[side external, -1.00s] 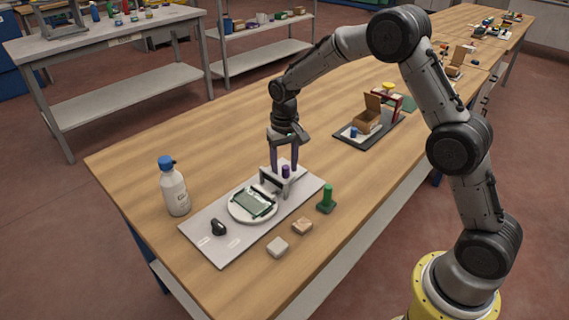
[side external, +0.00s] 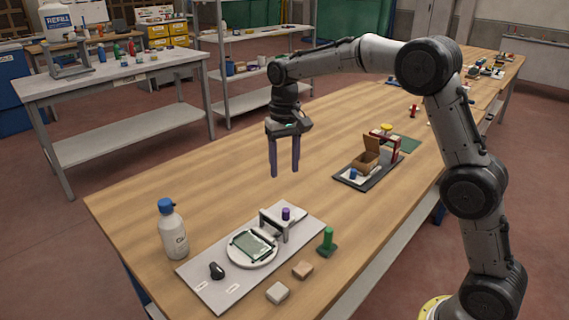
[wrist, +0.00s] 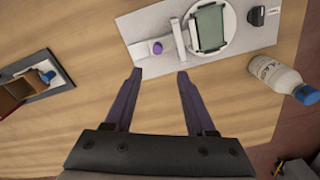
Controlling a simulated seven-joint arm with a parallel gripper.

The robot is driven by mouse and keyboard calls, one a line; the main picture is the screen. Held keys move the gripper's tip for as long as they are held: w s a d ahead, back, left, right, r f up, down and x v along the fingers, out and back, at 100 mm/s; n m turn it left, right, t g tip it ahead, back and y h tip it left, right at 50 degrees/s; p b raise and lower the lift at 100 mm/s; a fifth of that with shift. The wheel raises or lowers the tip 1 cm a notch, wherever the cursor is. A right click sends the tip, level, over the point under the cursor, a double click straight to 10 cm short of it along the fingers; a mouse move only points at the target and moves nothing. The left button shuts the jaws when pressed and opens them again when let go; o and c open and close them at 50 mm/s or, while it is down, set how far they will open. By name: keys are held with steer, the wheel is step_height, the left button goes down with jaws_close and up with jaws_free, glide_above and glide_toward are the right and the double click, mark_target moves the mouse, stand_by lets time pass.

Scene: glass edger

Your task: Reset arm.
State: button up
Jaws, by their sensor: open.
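My gripper (side external: 285,172) is open and empty, raised above the wooden table with both fingers pointing down. A round white plate (side external: 234,258) carries a green-framed glass piece (side external: 252,244), which also shows in the wrist view (wrist: 209,27). A small grey bridge (side external: 272,222) with a purple knob (side external: 286,213) stands beside the plate. A black knob (side external: 217,270) sits at the board's near left.
A white bottle with a blue cap (side external: 173,232) stands left of the board. A dark tray (side external: 352,180) with a cardboard box (side external: 366,160) is farther back. The table between is clear.

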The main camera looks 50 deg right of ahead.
steer(key=shift+r, duration=0.2)
steer(key=s+r+t, duration=0.3)
steer(key=s+r, duration=0.5)
steer(key=r, duration=0.3)
steer(key=s+a+r+n+t, duration=0.1)
steer(key=s+a+r+n, duration=0.1)
steer(key=s, duration=1)
steer(key=s+f+n+t, duration=0.1)
steer(key=s+f+n, duration=0.1)
steer(key=s+f, duration=0.7)
steer(key=s, duration=0.2)
steer(key=shift+s+n+t, duration=0.3)
steer(key=shift+d, duration=0.1)
